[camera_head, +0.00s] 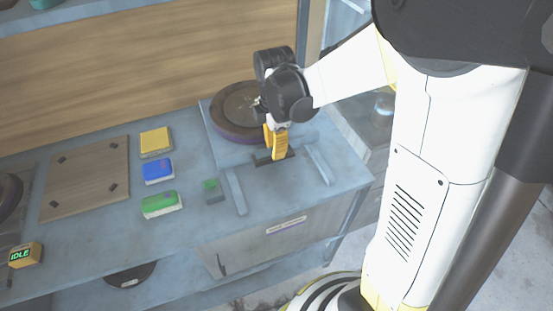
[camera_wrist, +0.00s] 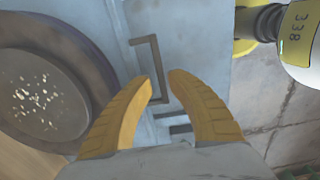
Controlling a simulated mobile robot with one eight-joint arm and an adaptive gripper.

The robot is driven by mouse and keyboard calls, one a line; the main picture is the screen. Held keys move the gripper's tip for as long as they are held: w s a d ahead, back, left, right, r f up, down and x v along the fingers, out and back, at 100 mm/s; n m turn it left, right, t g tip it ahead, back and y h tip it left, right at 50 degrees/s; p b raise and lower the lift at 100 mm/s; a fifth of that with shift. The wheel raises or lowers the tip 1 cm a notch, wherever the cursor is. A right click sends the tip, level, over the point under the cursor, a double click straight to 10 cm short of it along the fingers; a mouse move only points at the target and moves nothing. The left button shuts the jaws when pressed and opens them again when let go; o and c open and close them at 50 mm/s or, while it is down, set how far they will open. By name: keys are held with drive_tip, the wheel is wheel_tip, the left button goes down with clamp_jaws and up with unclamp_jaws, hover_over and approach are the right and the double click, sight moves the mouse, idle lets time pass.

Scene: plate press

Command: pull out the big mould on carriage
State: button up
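The big mould (camera_head: 232,133) is a round dark disc with a brown rim on the blue-grey carriage at the back right of the bench. In the wrist view the mould (camera_wrist: 85,60) fills the left side, with pale specks on its inner face. A dark bracket-shaped handle (camera_head: 261,161) lies in front of it; the handle also shows in the wrist view (camera_wrist: 147,40). My gripper (camera_head: 276,156) points down over the handle with its yellow fingers. In the wrist view the fingers (camera_wrist: 164,83) are apart, with the handle's bar seen between their tips. Contact cannot be told.
Two raised rails (camera_head: 319,165) flank the handle. Yellow (camera_head: 155,139), blue (camera_head: 158,168) and green (camera_head: 160,203) blocks and a square board (camera_head: 85,180) lie to the left. A box (camera_head: 25,254) reads IDLE. Open floor (camera_wrist: 265,85) lies beyond the bench edge.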

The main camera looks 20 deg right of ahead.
drive_tip(key=shift+f+b, duration=0.55)
drive_tip(key=shift+f, duration=1.35)
clamp_jaws()
